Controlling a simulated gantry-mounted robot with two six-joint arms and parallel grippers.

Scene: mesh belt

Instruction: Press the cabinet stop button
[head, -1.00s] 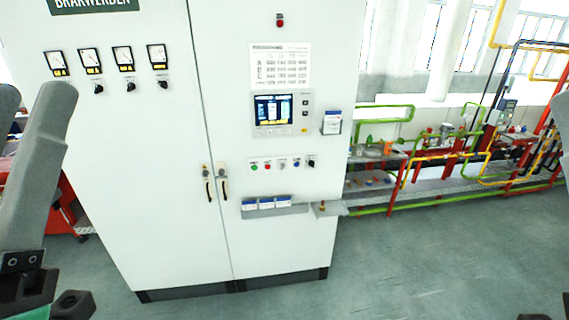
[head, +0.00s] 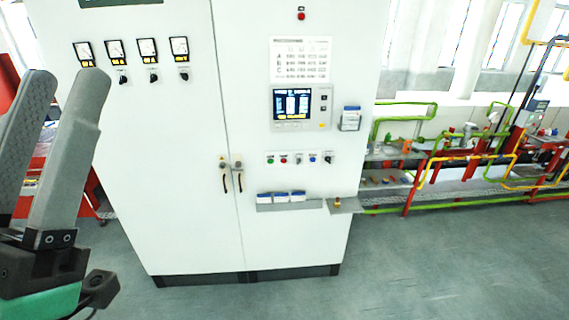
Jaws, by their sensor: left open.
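A tall white cabinet (head: 180,220) stands ahead. On its right door is a row of small controls below a display panel. The row holds a green button (head: 270,161), a red button (head: 283,160), a blue button (head: 312,159) and black switches. Which one is labelled stop is too small to read. A further red button or lamp (head: 301,15) sits near the top of that door. My left gripper (head: 64,80) is at the left edge, fingers pointing up, open and empty, well apart from the controls. My right gripper is out of view.
The display panel (head: 301,105) is above the control row. A grey shelf (head: 290,207) with small blue-white boxes juts out below it, and a smaller shelf (head: 345,206) stands beside it. Door handles (head: 231,178) are at the middle seam. Open floor (head: 440,270) lies front right.

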